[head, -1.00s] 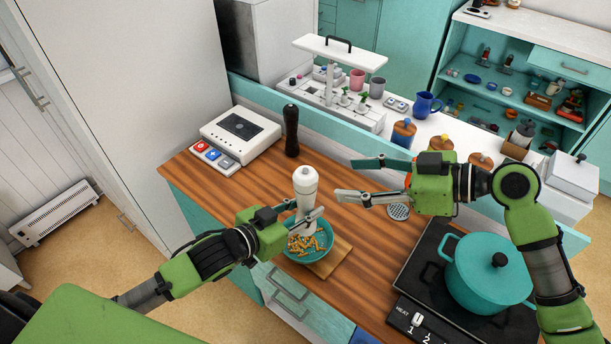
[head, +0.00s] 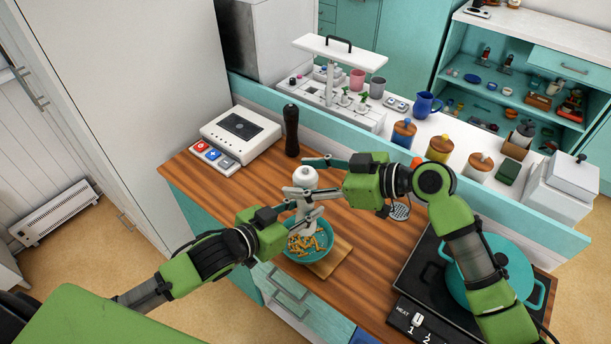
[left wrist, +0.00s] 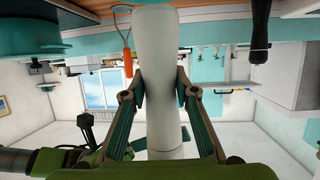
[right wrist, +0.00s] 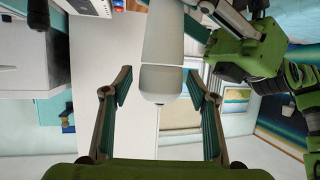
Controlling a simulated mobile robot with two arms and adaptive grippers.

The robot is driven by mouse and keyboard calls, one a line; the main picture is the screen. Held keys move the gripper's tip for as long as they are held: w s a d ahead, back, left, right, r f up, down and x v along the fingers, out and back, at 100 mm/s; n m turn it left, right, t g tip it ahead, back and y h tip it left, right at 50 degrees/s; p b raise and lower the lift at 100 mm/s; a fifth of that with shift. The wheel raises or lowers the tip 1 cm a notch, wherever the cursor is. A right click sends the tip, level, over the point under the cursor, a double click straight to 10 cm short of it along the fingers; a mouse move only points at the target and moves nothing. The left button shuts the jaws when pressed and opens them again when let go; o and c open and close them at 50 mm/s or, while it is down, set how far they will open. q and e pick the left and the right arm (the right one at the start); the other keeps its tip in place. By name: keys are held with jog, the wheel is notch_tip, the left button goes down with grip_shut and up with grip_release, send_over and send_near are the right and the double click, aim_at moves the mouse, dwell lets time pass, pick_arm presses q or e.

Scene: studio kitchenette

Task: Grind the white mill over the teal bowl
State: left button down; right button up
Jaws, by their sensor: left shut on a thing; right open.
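The white mill (head: 305,178) stands upright over the teal bowl (head: 328,240), which holds orange-brown pieces. My left gripper (head: 312,219) is shut on the mill's lower body; the left wrist view shows the mill (left wrist: 160,60) between its fingers. My right gripper (head: 306,176) is open at the mill's head, a finger on either side. In the right wrist view the mill's head (right wrist: 160,82) sits between the spread fingers, with gaps on both sides.
The bowl is on a wooden board (head: 330,262) near the counter's front edge. A dark mill (head: 291,130) and a white scale-like device (head: 238,135) stand behind. A teal pot (head: 510,265) sits on the hob, partly behind my right arm.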

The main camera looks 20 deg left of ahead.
jog(key=c, duration=1.1)
jog(key=shift+f+m+t, duration=0.1)
jog(key=shift+m+t, duration=0.2)
jog(key=shift+t, duration=0.1)
jog(key=shift+m+t, duration=0.5)
jog(key=m+t+h, duration=0.1)
jog(key=m+t, duration=0.1)
jog(key=shift+s+m+t+h, duration=0.15)
jog(key=shift+m+t+h, duration=0.15)
jog(key=shift+t, duration=0.1)
jog(key=shift+m+t+h, duration=0.5)
jog(key=shift+m+t, duration=0.3)
